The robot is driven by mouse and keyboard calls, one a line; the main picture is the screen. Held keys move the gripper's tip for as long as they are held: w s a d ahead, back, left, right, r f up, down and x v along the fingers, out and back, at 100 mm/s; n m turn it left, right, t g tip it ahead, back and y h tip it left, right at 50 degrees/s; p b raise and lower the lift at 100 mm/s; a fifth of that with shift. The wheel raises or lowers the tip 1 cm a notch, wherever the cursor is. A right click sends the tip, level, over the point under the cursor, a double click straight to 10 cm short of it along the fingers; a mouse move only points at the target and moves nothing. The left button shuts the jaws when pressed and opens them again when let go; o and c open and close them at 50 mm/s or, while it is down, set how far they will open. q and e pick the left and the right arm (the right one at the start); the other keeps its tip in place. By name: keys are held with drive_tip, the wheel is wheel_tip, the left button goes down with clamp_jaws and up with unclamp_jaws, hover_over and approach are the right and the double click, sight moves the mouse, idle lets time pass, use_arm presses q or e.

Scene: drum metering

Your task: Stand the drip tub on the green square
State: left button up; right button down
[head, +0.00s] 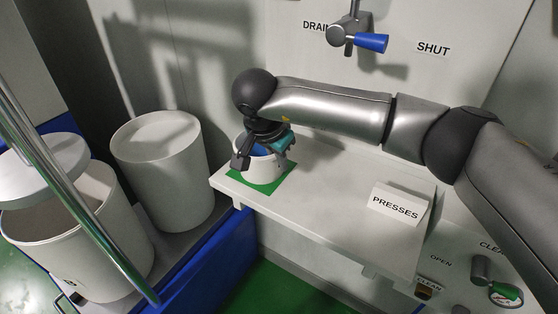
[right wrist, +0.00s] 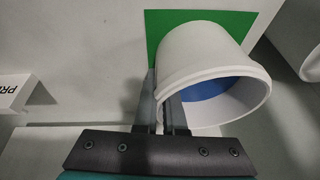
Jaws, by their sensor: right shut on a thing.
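The drip tub (head: 262,170) is a small white open tub with blue inside. It is at the green square (head: 284,178) on the left end of the white shelf. Green shows around its base; I cannot tell whether the base touches the shelf. In the right wrist view the tub (right wrist: 205,65) has its mouth towards the camera, with the green square (right wrist: 160,25) behind it. My right gripper (head: 262,155) is at the tub's rim from above. Its fingers (right wrist: 168,115) are shut on the tub's wall. My left gripper is not in view.
Two large white drums stand left of the shelf, one closed (head: 163,165) and one open (head: 90,235) with a raised lid (head: 35,165). A PRESSES sign (head: 398,203) stands at the shelf's right. A blue-handled drain valve (head: 370,42) is on the wall above.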

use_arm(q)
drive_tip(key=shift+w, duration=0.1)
use_arm(e)
drive_tip(key=c, duration=1.4)
unclamp_jaws()
drive_tip(key=shift+f, duration=0.1)
drive_tip(key=o, duration=0.4)
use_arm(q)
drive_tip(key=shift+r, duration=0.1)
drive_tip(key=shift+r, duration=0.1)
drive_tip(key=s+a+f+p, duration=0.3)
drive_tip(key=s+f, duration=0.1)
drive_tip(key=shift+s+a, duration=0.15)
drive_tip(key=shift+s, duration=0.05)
use_arm(e)
drive_tip(key=v, duration=1.2)
